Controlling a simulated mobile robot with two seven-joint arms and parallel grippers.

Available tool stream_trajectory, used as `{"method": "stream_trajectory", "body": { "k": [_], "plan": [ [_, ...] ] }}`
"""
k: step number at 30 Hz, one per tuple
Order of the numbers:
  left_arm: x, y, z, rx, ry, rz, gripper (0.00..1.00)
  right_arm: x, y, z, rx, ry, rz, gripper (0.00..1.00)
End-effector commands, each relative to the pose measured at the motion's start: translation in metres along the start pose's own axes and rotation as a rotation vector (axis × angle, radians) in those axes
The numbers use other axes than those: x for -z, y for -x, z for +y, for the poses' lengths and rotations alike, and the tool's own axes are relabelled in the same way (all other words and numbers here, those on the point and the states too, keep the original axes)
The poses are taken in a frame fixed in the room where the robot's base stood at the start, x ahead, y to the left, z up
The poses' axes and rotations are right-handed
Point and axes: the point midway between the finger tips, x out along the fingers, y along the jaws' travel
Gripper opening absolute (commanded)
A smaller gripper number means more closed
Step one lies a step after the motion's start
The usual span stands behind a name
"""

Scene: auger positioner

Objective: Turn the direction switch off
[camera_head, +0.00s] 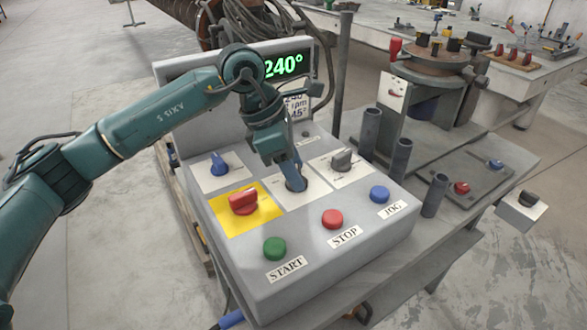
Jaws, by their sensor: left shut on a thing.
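A grey control box (310,245) has several switches on its sloped top. My left gripper (295,181) reaches down from above onto the middle switch plate (312,194) and is shut on the switch knob there. The fingers hide most of that knob. A blue knob (219,166) stands on the white plate to its left and a grey knob (342,160) on the white plate to its right. A red knob (243,202) sits on a yellow plate in front. The small plate lettering is too small to read, so I cannot tell which is the direction switch. My right gripper is not in view.
Green START (275,248), red STOP (333,219) and blue JOG (379,195) buttons line the front of the box. A display (284,66) behind reads 240°, partly hidden by my arm. Upright grey tubes (399,161) stand close on the right.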

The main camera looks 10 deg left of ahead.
Motion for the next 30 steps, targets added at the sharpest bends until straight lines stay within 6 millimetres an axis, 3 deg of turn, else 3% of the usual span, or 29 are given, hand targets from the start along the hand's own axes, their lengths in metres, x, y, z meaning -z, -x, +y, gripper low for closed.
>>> {"method": "stream_trajectory", "body": {
  "k": [15,30],
  "plan": [
    [0.000,-0.002,-0.002,-0.155,0.367,-0.002,0.21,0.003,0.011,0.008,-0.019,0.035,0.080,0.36],
    [-0.001,0.000,-0.003,-0.205,0.492,0.000,0.21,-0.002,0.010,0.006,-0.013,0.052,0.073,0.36]
  ]
}}
